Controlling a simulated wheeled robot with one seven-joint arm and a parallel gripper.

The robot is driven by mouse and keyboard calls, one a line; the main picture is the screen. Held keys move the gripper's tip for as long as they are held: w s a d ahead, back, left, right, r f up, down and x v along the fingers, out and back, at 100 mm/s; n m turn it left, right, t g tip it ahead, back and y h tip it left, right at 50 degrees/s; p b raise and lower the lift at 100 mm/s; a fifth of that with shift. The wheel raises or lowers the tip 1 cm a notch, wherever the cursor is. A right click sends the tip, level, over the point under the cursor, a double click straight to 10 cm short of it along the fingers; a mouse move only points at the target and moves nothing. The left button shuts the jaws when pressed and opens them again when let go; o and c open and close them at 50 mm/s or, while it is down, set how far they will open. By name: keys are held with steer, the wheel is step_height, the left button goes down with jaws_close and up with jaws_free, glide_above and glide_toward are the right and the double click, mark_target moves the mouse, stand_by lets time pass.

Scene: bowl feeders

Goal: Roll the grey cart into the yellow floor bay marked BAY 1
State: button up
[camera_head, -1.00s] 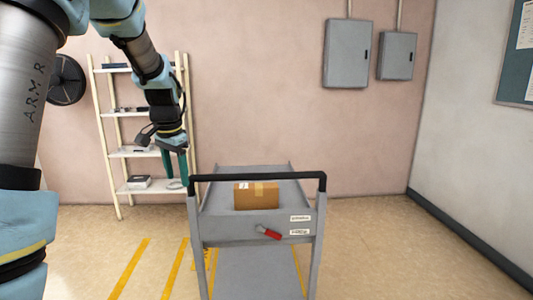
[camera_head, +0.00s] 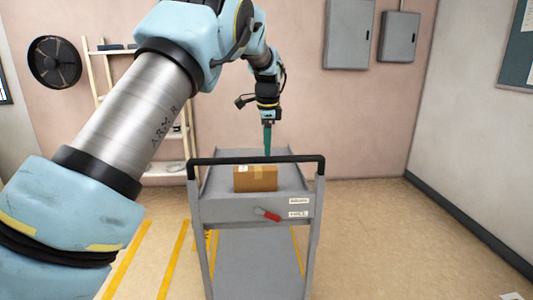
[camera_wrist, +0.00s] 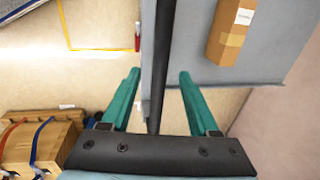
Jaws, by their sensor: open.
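The grey cart (camera_head: 245,208) stands ahead of me, with a black push handle (camera_head: 225,161) across its near end and a red lever (camera_head: 267,214) below. My gripper (camera_head: 267,150) is open and points down at the middle of the handle, its fingertips at about bar height. In the wrist view my open gripper (camera_wrist: 160,72) has one finger on each side of the handle (camera_wrist: 165,30); I cannot tell how deep the bar sits. Yellow floor lines (camera_head: 172,262) run left of and beneath the cart. Yellow floor lettering beside its left leg is mostly hidden.
A cardboard box (camera_head: 256,178) lies on the cart's top. A shelf rack (camera_head: 97,85) stands at the back left. The wrist view shows strapped wooden crates (camera_wrist: 45,150) at lower left.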

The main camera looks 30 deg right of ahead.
steer(key=shift+w+d+f+p, duration=0.1)
steer(key=shift+w+f+p, duration=0.15)
steer(key=shift+f, duration=0.95)
steer(key=shift+w+d+f+p, duration=0.1)
steer(key=shift+w+f+p, duration=0.1)
steer(key=shift+f, duration=1)
jaws_close()
